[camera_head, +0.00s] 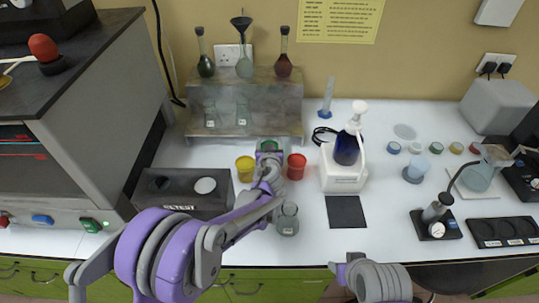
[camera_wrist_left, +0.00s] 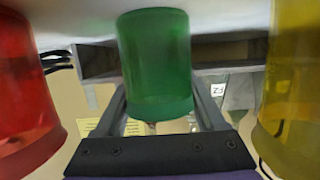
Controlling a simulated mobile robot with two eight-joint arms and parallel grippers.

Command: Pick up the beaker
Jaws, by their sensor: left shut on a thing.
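A green beaker (camera_head: 268,145) is at the middle of the white table, between a yellow beaker (camera_head: 245,168) and a red beaker (camera_head: 296,166). My left gripper (camera_head: 269,153) reaches it from the front and is shut on it. In the left wrist view the green beaker (camera_wrist_left: 155,65) sits between the two fingers, with the red beaker (camera_wrist_left: 25,90) at the left and the yellow beaker (camera_wrist_left: 295,90) at the right. I cannot tell whether its base touches the table.
A rack with flasks (camera_head: 245,100) stands just behind. A glass flask (camera_head: 287,220) stands close beside my left forearm. A dark box (camera_head: 180,192) is left, and a white device with a blue bottle (camera_head: 345,170) is right. The table around the black mat (camera_head: 345,212) is fairly clear.

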